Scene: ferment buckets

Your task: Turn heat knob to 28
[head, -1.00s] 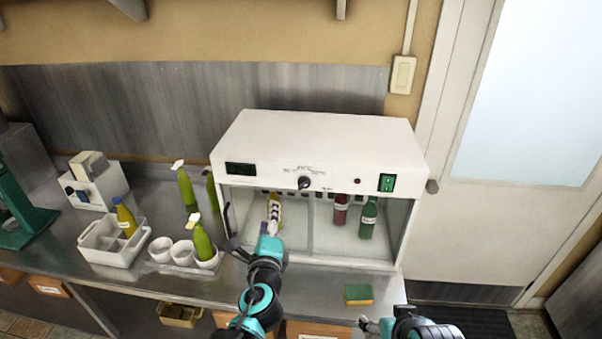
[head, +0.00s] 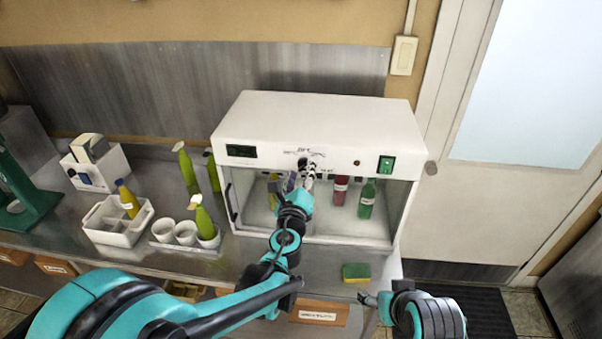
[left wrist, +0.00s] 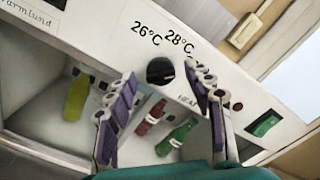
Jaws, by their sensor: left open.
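The black heat knob (left wrist: 160,71) is on the front panel of the white incubator cabinet (head: 320,115). In the left wrist view the marks 26°C (left wrist: 146,33) and 28°C (left wrist: 180,41) are printed above the knob. My left gripper (head: 305,168) is open in front of the panel. In the left wrist view its two purple-padded fingers (left wrist: 158,100) are spread below and to either side of the knob, with nothing between them. Whether they touch it cannot be told. The knob's pointer is too dark to read. My right gripper (head: 368,298) is low at the right, its jaws too small to judge.
A dark display (head: 241,151) and a green switch (head: 386,165) flank the knob. Red (head: 340,190) and green (head: 367,198) bottles stand inside the cabinet. A sponge (head: 356,272) lies on the counter. Cups and a white caddy (head: 118,222) stand at left.

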